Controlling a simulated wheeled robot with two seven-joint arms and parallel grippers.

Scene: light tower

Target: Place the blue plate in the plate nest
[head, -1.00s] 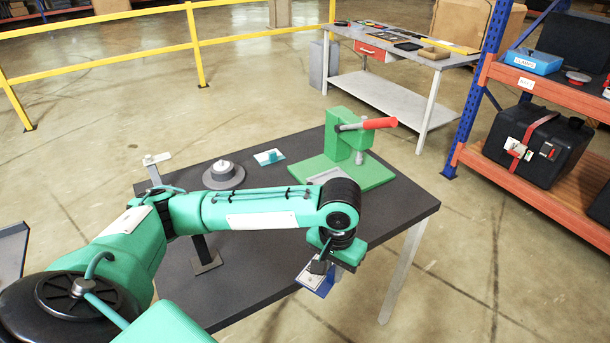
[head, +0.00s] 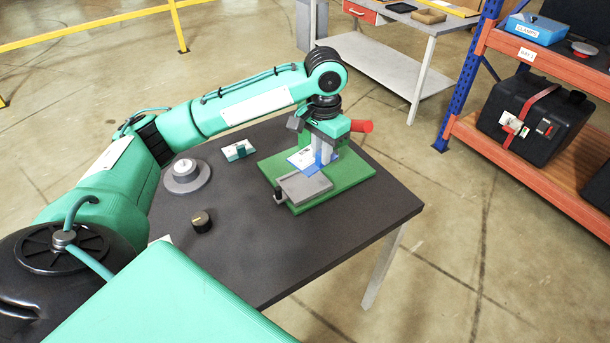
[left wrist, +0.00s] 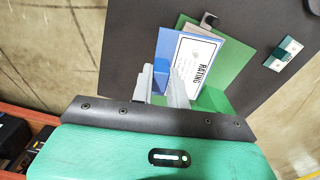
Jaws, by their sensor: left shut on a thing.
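The blue plate (head: 329,166) carries a white label and is in my left gripper (head: 322,150), above the green base of the press. In the left wrist view the gripper fingers (left wrist: 165,84) are shut on the blue plate (left wrist: 163,50), whose label reads "RATING". A shallow grey tray (head: 303,188), which looks like the plate nest, sits at the near-left part of the green base, in front of the plate. It looks empty. My wrist hides much of the press. The gap between plate and base cannot be told. My right gripper is not in view.
The green press base (head: 359,172) stands on the dark table (head: 250,240), with a red handle (head: 362,126) behind my wrist. A grey round fixture (head: 187,177), a small teal-and-white block (head: 238,150) and a dark knob (head: 201,221) stand left. The table's right front is clear.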

